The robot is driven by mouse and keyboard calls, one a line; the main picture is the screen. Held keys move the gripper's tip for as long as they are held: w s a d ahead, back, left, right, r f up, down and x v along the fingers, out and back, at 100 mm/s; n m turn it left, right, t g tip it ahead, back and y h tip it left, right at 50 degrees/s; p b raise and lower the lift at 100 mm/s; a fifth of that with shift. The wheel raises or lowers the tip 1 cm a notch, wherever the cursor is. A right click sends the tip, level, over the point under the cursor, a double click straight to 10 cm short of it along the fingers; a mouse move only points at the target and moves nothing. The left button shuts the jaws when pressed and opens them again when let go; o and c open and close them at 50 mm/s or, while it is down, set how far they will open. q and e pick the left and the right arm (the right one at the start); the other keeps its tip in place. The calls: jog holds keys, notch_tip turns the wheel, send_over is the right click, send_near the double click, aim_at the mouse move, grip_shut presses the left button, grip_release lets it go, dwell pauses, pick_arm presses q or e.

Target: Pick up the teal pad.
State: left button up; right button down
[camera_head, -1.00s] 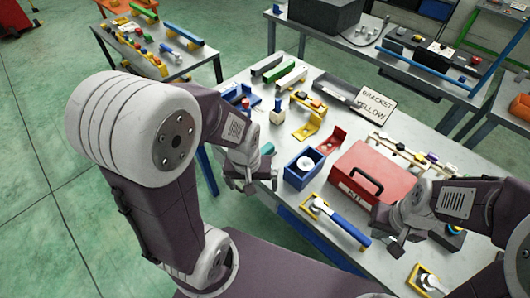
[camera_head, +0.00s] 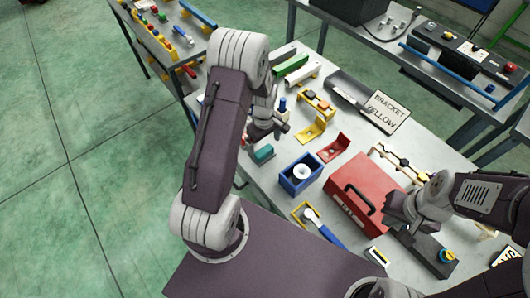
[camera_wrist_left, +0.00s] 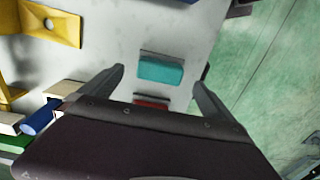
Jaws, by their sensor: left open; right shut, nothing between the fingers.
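The teal pad (camera_head: 263,154) lies on the grey table near its left edge, in front of my left gripper in the head view. In the left wrist view the teal pad (camera_wrist_left: 161,69) is a small block lying between and beyond the two fingertips. My left gripper (camera_head: 268,128) is open and empty; its spread fingers also show in the left wrist view (camera_wrist_left: 158,78). A red piece (camera_wrist_left: 150,102) is partly hidden behind the wrist body there. My right gripper (camera_head: 398,220) is shut and empty beside the red toolbox.
A blue box (camera_head: 301,174) with a white roll, a yellow bracket (camera_head: 312,130), a red bracket (camera_head: 334,148) and a red toolbox (camera_head: 364,194) stand right of the pad. A sign (camera_head: 385,111) reads BRACKET YELLOW. The table's left edge is close to the pad.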

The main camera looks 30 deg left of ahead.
aim_at(264, 150)
pick_arm(q)
jog(key=shift+w+f, duration=0.2)
jog(key=shift+w, duration=0.1)
jog(key=f+p, duration=0.1)
jog(key=f, duration=0.1)
jog(key=s+f, duration=0.1)
jog(key=f, duration=0.1)
jog(key=shift+a+f+p, duration=0.1)
jog(key=shift+p, duration=0.25)
jog(key=shift+w+f, duration=0.25)
jog(key=shift+f, duration=0.05)
jog(key=shift+w, duration=0.1)
jog(key=shift+c, duration=0.3)
jog(key=c, duration=1.7)
jog(key=shift+r+b, duration=0.3)
jog(key=shift+r, duration=0.35)
notch_tip(264, 150, up, 3)
jog(key=shift+b, duration=0.55)
jog(key=s+d+r+b, duration=0.1)
jog(key=d+r+b, duration=0.1)
jog(key=d+r, duration=0.4)
jog(key=shift+s+d+r, duration=0.4)
jog(key=shift+d, duration=2.4)
